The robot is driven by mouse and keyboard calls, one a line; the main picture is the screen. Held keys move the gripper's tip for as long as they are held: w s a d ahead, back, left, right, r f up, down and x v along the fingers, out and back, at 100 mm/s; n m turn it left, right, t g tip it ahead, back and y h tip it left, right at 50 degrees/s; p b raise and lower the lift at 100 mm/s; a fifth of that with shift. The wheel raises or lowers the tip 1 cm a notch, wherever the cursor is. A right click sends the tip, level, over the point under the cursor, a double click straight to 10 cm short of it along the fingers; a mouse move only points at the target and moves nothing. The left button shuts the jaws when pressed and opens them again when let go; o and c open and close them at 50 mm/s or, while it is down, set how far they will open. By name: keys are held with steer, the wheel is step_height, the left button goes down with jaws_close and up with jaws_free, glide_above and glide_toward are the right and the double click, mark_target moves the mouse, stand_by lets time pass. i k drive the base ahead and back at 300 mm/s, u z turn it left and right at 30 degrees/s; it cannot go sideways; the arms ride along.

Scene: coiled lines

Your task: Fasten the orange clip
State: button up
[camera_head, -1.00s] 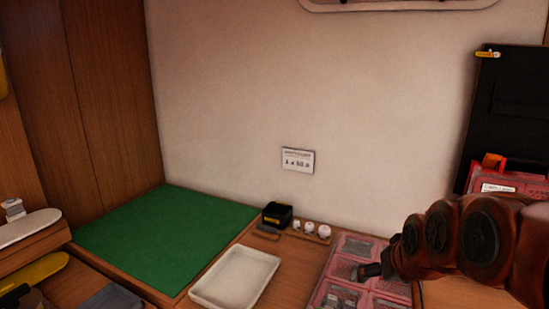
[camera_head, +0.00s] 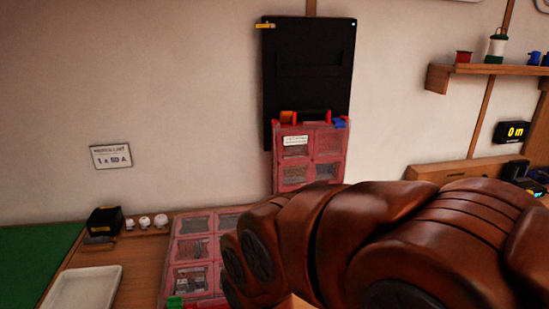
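An orange clip (camera_head: 288,117) sits at the top left corner of an upright red clear-fronted case (camera_head: 277,172), against a black panel. It looks like a raised tab; I cannot tell whether it is fastened. A blue clip (camera_head: 341,123) is at the case's top right corner. Another red compartment case (camera_head: 169,262) lies on the bench below, with a green clip (camera_head: 175,301) at its front. My brown arm crosses the lower right and covers part of both cases. My gripper is not visible now.
The black panel (camera_head: 305,60) stands against the wall. A white tray (camera_head: 80,290), a black box (camera_head: 104,221) and small white knobs (camera_head: 144,222) are at left, beside a green mat (camera_head: 35,255). A shelf (camera_head: 500,69) and a wooden ledge (camera_head: 450,174) are at right.

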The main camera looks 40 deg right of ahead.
mark_target(285, 116)
steer(key=z, duration=1.45)
